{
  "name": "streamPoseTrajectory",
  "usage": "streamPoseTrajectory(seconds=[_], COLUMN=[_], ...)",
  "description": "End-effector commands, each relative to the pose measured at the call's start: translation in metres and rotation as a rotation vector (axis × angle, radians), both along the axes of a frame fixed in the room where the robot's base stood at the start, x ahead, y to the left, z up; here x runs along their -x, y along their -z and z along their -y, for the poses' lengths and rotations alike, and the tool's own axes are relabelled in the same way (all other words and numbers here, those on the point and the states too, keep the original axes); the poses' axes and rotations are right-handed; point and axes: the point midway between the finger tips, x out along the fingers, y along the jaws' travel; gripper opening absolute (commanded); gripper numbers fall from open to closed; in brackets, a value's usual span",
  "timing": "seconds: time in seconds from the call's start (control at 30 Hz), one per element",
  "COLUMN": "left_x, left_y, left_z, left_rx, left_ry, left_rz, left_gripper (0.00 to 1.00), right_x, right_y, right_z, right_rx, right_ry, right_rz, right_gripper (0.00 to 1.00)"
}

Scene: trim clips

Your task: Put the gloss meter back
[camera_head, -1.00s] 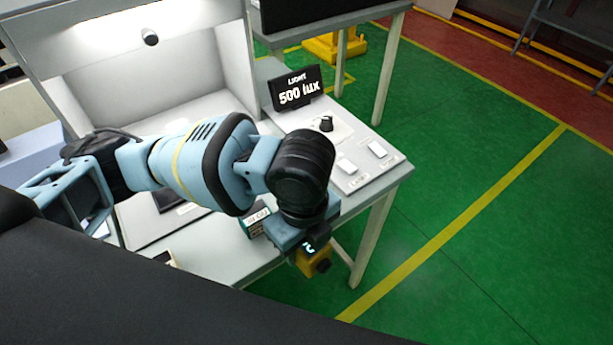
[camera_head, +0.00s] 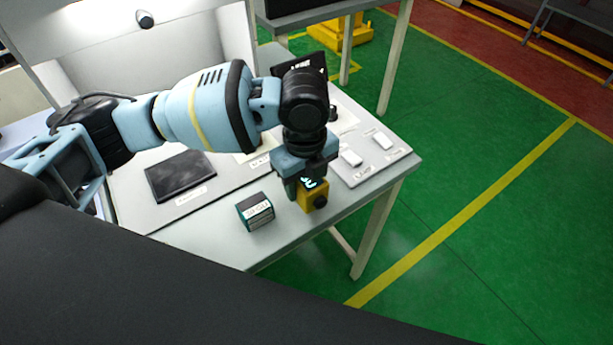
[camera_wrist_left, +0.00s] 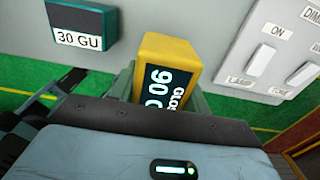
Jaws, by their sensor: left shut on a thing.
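The gloss meter (camera_head: 314,198) is a yellow block held in my left gripper (camera_head: 301,186), at the front right of the bench, left of the switch panel. In the left wrist view the gloss meter (camera_wrist_left: 170,50) sits between the jaws, with a dark display reading "90" and "GLOSS" partly hidden by the gripper. My left gripper is shut on it. Whether its base touches the bench I cannot tell. My right gripper is not in view.
A dark green block (camera_head: 254,211) labelled "30 GU" stands left of the meter, apart from it. A switch panel (camera_head: 385,158) with white rockers lies to the right. A dark flat panel (camera_head: 181,176) lies further left. The bench front edge is close to the meter.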

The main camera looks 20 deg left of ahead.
Motion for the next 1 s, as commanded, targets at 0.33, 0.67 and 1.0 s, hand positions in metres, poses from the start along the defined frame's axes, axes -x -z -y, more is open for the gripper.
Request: streamPoseTrajectory(seconds=[0.33,0.67,1.0], left_x=[-0.028,-0.036,-0.036], left_y=[0.002,0.022,0.038], left_z=[-0.007,-0.010,-0.010], left_rx=[0.001,-0.001,0.000], left_ry=[0.002,0.002,0.001], left_rz=[0.001,-0.001,0.004], left_gripper=[0.18,0.18,0.18], right_x=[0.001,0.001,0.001], right_y=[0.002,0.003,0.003], right_z=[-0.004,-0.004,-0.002], right_rx=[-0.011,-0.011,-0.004], right_ry=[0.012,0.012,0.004], right_rz=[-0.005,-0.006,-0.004], right_gripper=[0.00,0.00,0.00])
